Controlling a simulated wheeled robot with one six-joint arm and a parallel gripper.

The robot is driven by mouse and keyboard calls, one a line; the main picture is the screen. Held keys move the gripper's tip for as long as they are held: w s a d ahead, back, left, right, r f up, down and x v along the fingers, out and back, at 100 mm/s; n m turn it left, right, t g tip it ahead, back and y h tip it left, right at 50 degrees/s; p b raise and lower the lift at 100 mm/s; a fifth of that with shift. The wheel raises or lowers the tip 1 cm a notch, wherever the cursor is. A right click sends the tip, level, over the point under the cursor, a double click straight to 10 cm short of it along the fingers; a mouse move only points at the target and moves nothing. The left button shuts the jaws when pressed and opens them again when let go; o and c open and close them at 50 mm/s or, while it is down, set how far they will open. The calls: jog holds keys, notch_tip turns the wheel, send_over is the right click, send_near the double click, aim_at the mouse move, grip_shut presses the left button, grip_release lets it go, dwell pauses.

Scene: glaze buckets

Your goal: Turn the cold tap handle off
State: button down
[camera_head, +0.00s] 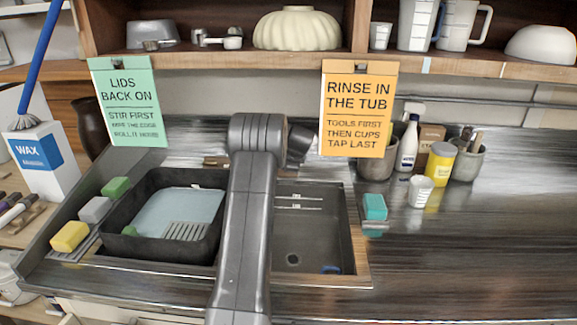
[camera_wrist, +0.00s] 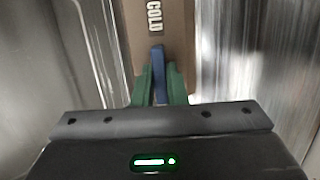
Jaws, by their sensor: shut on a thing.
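In the wrist view a blue tap handle (camera_wrist: 158,60) stands below the word COLD on a brown block (camera_wrist: 180,30). My gripper (camera_wrist: 160,83) has green fingers, one on each side of the handle, and is shut on it. The handle points roughly along the fingers, and its lower end is hidden between them. In the head view my arm crosses the sink from the front and hides the tap and the handle; the fingers do not show there.
A black tub (camera_head: 118,245) stands in the left basin and the right basin (camera_head: 300,240) is mostly bare. An orange sign (camera_head: 358,108) and a green sign (camera_head: 127,102) hang from the shelf. A teal sponge (camera_head: 374,206) and white cup (camera_head: 420,191) stand right of the sink.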

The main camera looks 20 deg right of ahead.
jog(key=c, duration=1.5)
grip_release()
jog(key=shift+o, duration=0.2)
jog(key=b+v, duration=0.2)
jog(key=v, duration=1.1)
jog(key=shift+s+r, duration=0.25)
jog(key=shift+r, duration=0.05)
jog(key=shift+w+f, duration=0.1)
jog(key=p+x, duration=0.2)
jog(key=x, duration=1.1)
jog(key=shift+w+f, duration=0.15)
jog(key=shift+f, duration=0.1)
jog(key=shift+r, duration=0.1)
